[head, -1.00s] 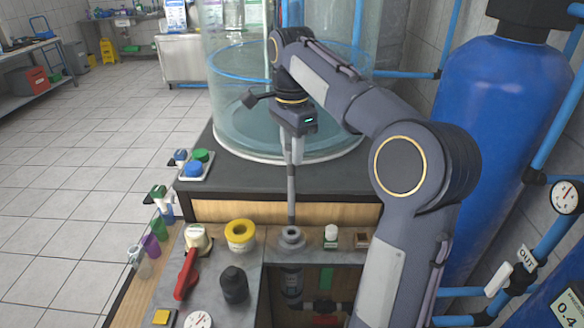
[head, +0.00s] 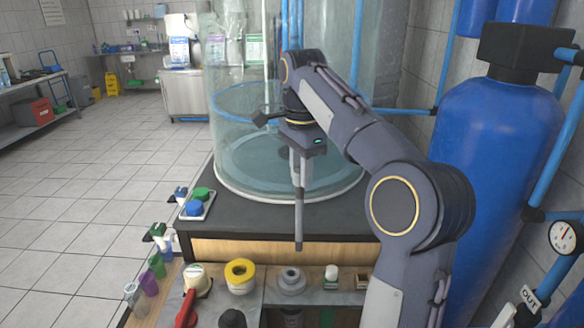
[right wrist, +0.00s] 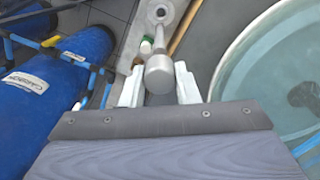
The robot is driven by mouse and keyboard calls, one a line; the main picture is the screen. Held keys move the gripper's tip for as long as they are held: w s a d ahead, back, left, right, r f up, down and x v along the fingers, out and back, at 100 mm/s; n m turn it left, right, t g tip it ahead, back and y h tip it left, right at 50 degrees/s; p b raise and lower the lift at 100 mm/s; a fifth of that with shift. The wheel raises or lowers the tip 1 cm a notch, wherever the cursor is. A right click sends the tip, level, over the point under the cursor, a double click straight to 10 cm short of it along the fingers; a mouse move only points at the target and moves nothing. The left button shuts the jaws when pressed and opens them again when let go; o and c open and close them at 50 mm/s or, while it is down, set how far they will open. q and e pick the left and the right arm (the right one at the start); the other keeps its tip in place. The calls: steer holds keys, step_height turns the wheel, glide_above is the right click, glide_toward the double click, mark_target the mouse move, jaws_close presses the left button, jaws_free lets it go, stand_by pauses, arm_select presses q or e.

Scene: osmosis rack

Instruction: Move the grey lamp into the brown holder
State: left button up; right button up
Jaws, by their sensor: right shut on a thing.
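The grey lamp (head: 299,218) is a long thin rod hanging upright from my right gripper (head: 300,152). The gripper is shut on its upper end. In the right wrist view the rounded lamp end (right wrist: 160,75) shows between the two pale fingers (right wrist: 160,88). The lamp's lower tip is clear of a round grey socket (head: 291,277) on the grey bench top, a little above and behind it in the picture. The small brown holder (head: 362,281) is right of the socket, partly cut off by my right arm. My left gripper is not in view.
A white-capped vial (head: 331,274) stands between socket and brown holder. A yellow ring (head: 240,271) and a red-handled valve (head: 187,305) are to the left. A large clear tank (head: 235,150) stands behind the lamp; blue cylinders (head: 490,170) fill the right side.

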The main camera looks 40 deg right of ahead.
steer(key=s+d+f+m, duration=0.5)
steer(key=s+d+f, duration=0.2)
steer(key=s+d, duration=0.4)
steer(key=shift+s+d+f, duration=0.3)
steer(key=shift+d, duration=0.55)
steer(key=shift+p, duration=0.65)
steer(key=shift+f, duration=0.1)
stand_by(0.4)
steer(key=shift+f+b, duration=1.4)
steer(key=shift+f, duration=0.7)
step_height(320, 180, down, 7)
steer(key=b, duration=0.4)
